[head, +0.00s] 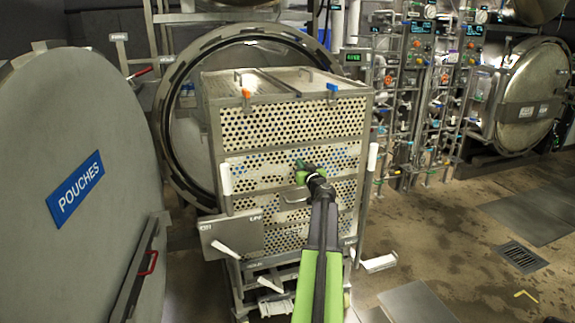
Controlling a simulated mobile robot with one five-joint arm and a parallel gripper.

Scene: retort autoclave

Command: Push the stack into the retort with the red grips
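The stack (290,125) is a tall block of perforated metal baskets on a wheeled trolley (238,280). It stands in front of an open round retort (172,120) and hides much of its mouth. The retort's big grey door (85,140) is swung open at the left, with a blue POUCHES sign (76,189). A red grip (149,262) shows on a bar low on the door, and another red grip (141,72) beside the retort. My gripper (312,176) is at the middle of the stack's near face, by a bracket handle (294,196); contact and its fingers are unclear.
White-gripped upright bars (372,158) flank the stack. A white pedal (378,263) sticks out low at the right. Pipes, valves and gauges (420,90) fill the back wall. A second, closed retort (530,95) is at far right. The right floor is open, with a drain grate (522,257).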

